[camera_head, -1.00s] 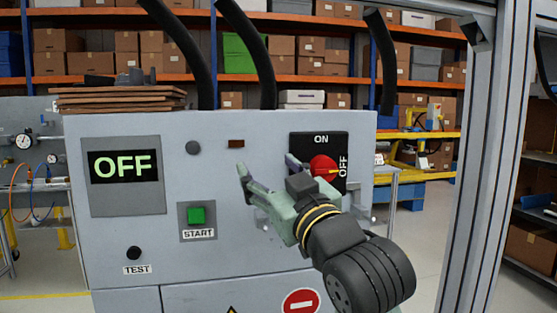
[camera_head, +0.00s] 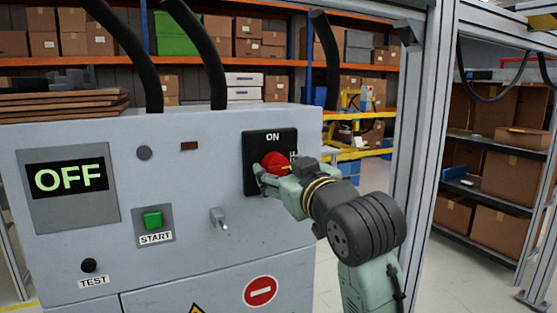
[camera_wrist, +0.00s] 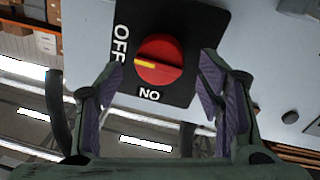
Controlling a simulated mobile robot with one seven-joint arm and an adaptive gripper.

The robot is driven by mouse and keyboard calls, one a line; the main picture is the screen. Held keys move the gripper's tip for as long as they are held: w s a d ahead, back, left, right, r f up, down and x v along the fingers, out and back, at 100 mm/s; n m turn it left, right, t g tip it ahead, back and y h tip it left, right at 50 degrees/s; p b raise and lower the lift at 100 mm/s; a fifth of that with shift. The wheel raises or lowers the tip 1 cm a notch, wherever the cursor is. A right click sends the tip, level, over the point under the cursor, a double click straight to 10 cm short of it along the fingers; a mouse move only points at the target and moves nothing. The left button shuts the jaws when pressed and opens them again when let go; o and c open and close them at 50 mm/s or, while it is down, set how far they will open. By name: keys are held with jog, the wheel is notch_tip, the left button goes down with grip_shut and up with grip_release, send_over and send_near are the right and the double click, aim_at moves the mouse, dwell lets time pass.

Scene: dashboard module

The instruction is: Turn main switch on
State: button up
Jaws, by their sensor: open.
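The main switch is a red round knob (camera_head: 274,163) on a black plate (camera_head: 256,150) at the upper right of the grey cabinet front. It also shows in the wrist view as the red knob (camera_wrist: 160,60), with its yellow mark pointing to the OFF lettering. The display (camera_head: 68,177) reads OFF. My gripper (camera_head: 272,180) is right in front of the knob and hides part of the plate and the OFF label. In the wrist view my gripper (camera_wrist: 158,75) is open, with one finger on each side of the knob. I cannot tell whether a finger touches it.
A small lever (camera_head: 219,218) sticks out of the panel below and left of the switch. A green START button (camera_head: 152,219) and a black TEST knob (camera_head: 88,265) are further left. A metal post (camera_head: 410,130) stands to the right. Black cables rise above the cabinet.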

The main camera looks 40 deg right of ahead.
aim_at(276, 166)
jog(key=shift+x, duration=1.1)
jog(key=c, duration=1.1)
jog(key=shift+c, duration=0.2)
